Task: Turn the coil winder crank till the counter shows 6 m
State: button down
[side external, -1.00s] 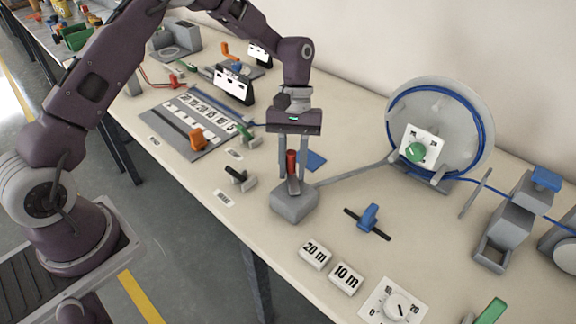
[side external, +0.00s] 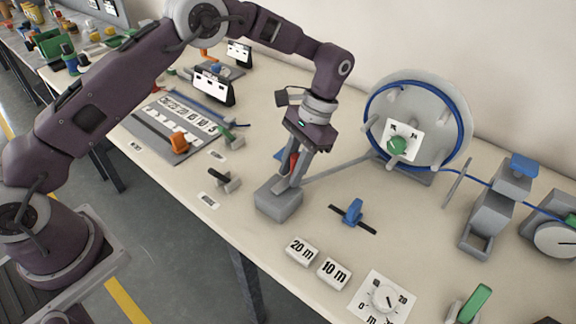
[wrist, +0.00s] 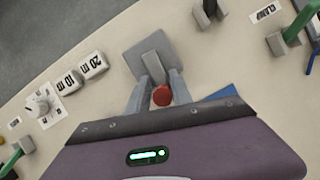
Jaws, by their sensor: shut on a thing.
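The coil winder crank has a red handle (side external: 294,160) above a grey block (side external: 279,203) near the middle of the bench. My gripper (side external: 290,177) is shut on the red handle, tilted over the block. In the wrist view the round red end (wrist: 162,95) shows between my two fingers. The grey reel (side external: 446,92) with blue cable stands behind to the right. It carries a white plate with a green knob (side external: 398,146). A white dial (side external: 384,297) marked 0, 10 and 20 lies at the front; its exact reading is too small to tell.
Blocks marked 20 m (side external: 301,251) and 10 m (side external: 333,272) lie in front. A grey bar runs from the block towards the reel. Black and orange clamps stand to the left.

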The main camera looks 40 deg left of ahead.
jog(key=m, duration=0.1)
jog(key=m+y, duration=0.1)
jog(key=m, duration=0.1)
jog(key=d+m+t+y, duration=0.1)
jog(key=m, duration=0.1)
jog(key=shift+s+f, duration=0.2)
jog(key=shift+s, duration=0.2)
jog(key=shift+d+m, duration=0.1)
jog(key=shift+m, duration=0.3)
jog(key=c, duration=1.3)
grip_release()
jog(key=shift+w+d+r, duration=0.15)
jog(key=shift+d+r, duration=0.1)
jog(key=shift+r, duration=0.05)
jog(key=v, duration=0.6)
jog(key=shift+r, duration=0.3)
jog(key=shift+d, duration=0.1)
